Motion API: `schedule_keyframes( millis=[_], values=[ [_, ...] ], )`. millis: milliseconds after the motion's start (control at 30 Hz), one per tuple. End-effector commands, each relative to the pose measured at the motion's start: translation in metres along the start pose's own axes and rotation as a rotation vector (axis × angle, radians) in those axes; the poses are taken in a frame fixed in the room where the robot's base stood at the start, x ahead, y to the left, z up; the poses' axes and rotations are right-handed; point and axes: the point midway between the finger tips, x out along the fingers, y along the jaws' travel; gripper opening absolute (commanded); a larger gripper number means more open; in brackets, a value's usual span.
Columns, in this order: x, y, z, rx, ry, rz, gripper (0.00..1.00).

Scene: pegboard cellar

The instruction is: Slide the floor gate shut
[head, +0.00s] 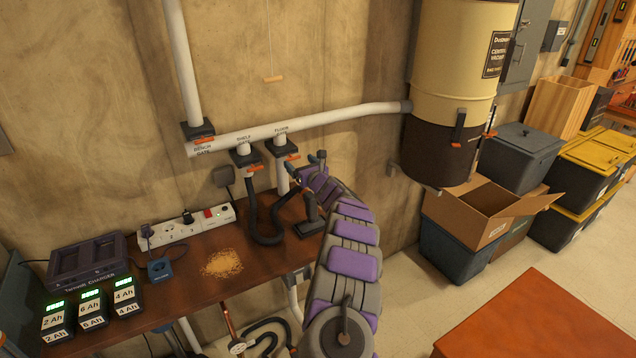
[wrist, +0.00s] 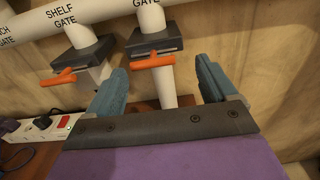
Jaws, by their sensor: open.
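The floor gate (head: 286,147) is a dark block on a white pipe branch under the long white pipe, with an orange handle (head: 292,157) at its front. In the wrist view the floor gate (wrist: 154,40) and its orange handle (wrist: 153,61) show ahead, between the fingers' directions. My gripper (head: 309,167) is open and empty, just right of and in front of the handle in the head view. Its two blue-grey fingers in the wrist view (wrist: 161,82) stand apart, one on each side of the pipe below the gate. No contact with the handle is visible.
The shelf gate (head: 244,154), with its own orange handle, is close on the left; the bench gate (head: 198,130) is farther left. A workbench (head: 190,280) below holds a charger, batteries, a power strip and sawdust. A vacuum canister (head: 455,90) hangs at right.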

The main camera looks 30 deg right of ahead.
Motion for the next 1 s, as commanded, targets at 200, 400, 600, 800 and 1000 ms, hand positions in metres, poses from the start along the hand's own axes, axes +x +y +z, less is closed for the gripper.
schedule_keyframes(
  millis=[200, 400, 600, 800, 1000],
  values=[
    [-0.028, 0.003, 0.002, 0.006, -0.002, 0.002, 0.85],
    [-0.055, 0.001, 0.001, 0.008, -0.002, 0.002, 0.85],
    [-0.082, 0.001, 0.0, 0.01, -0.002, 0.002, 0.85],
    [-0.107, 0.002, -0.001, 0.01, 0.0, 0.003, 0.85],
    [-0.124, 0.002, -0.001, 0.006, 0.001, 0.002, 0.85]
  ],
)
